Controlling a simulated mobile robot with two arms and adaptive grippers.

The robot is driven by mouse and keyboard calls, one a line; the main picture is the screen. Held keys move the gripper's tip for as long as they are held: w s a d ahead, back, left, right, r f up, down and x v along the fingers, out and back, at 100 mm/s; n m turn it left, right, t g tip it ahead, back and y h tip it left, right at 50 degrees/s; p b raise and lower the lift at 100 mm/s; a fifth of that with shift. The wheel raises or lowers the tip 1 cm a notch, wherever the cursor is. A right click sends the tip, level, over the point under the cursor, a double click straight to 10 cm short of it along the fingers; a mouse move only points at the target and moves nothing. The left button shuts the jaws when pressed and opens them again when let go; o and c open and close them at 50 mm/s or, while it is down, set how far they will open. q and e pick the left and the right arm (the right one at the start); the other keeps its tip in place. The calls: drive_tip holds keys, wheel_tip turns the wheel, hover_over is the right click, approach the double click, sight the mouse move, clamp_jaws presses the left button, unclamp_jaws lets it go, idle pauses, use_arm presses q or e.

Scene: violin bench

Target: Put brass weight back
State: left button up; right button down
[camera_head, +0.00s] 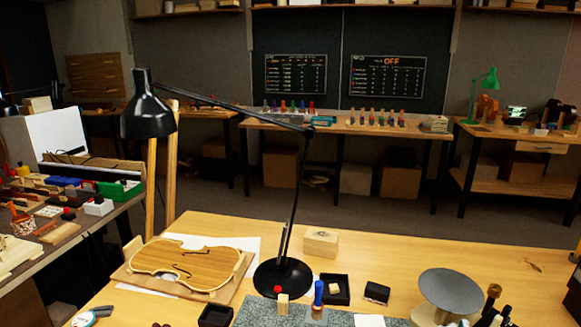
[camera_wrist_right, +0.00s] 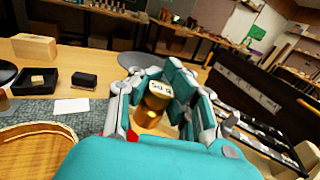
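The brass weight (camera_wrist_right: 152,108) is a small golden cylinder with a pale top marked in dark print, seemingly "50 g". It sits between the teal-padded fingers of my right gripper (camera_wrist_right: 155,100) in the right wrist view, and the fingers appear closed around it. Its underside and what lies beneath it are partly hidden. Behind the gripper is a round grey pan (camera_wrist_right: 138,62), which also shows on its stand at the front right of the bench in the head view (camera_head: 450,288). Neither gripper shows in the head view.
On the bench are a black open tray (camera_head: 344,298) with a wooden block in it, a black block (camera_head: 377,291), a wooden box (camera_head: 321,243), a violin plate (camera_head: 185,262) and a black lamp (camera_head: 282,278). Another black tray (camera_head: 215,317) is at the front. The back right of the bench is clear.

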drive_tip(key=s+a+f+n+t+y+p, duration=0.1)
drive_tip(key=s+a+f+n+t+y, duration=0.2)
drive_tip(key=s+a+f+n+y, duration=0.3)
drive_tip(key=s+a+y, duration=0.1)
drive_tip(key=a+y, duration=0.2)
drive_tip(key=y, duration=0.1)
drive_tip(key=shift+a+n, duration=0.25)
drive_tip(key=shift+n, duration=0.15)
drive_tip(key=shift+d, duration=0.1)
drive_tip(key=shift+f, duration=0.1)
